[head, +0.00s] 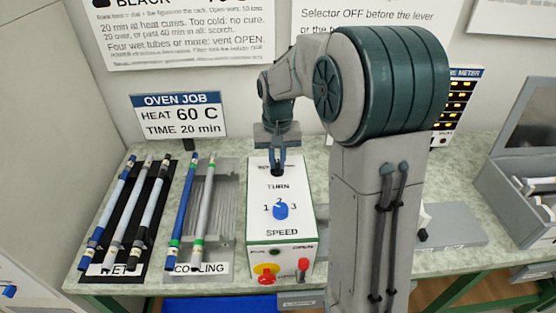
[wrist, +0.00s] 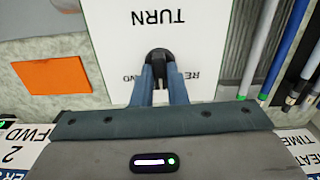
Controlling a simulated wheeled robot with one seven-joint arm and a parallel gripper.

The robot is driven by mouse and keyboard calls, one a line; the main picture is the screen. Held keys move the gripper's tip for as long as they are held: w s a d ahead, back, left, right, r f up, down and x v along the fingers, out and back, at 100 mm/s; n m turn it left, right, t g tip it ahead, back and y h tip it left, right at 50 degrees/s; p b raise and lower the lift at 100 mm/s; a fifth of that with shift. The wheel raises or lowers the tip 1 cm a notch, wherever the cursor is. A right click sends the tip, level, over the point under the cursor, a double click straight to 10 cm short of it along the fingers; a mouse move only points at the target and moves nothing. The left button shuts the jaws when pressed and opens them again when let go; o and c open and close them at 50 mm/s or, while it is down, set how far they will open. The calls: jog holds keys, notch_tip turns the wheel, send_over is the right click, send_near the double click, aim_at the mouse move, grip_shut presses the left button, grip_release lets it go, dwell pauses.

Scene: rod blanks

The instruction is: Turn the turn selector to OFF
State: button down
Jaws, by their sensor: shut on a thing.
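The turn selector is a small black knob (wrist: 159,56) at the far end of the white control box (head: 260,225), behind the word TURN. My gripper (wrist: 157,72) is shut on it, with one blue-grey finger on each side. In the head view, my gripper (head: 279,166) reaches down onto the selector (head: 278,173), which is mostly hidden by the fingers. The lettering around the knob is partly covered by the fingers; pieces of REV and FWD show upside down in the wrist view. I cannot tell which mark the selector points at.
A blue speed knob (head: 281,212) sits nearer on the box, with a red button (head: 266,271) and a red lever (head: 304,266) at its front. Left stand a black WET rack (head: 118,240) and a grey COOLING rack (head: 224,225) with tubes.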

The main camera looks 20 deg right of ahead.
aim_at(277, 163)
dwell(0.3)
jog(key=c, duration=1.4)
grip_release()
jog(key=shift+c, duration=0.2)
jog(key=shift+r, duration=0.15)
notch_tip(277, 163, up, 14)
jog(key=shift+f+b, duration=0.2)
jog(key=shift+b, duration=0.1)
jog(key=shift+s, duration=0.1)
jog(key=s+f+n+t, duration=0.1)
jog(key=s+f, duration=0.3)
jog(key=s, duration=0.7)
jog(key=s+f+n+t, duration=0.1)
jog(key=s+f, duration=0.4)
jog(key=s, duration=0.6)
jog(key=shift+f+t, duration=0.15)
jog(key=shift+t, duration=0.35)
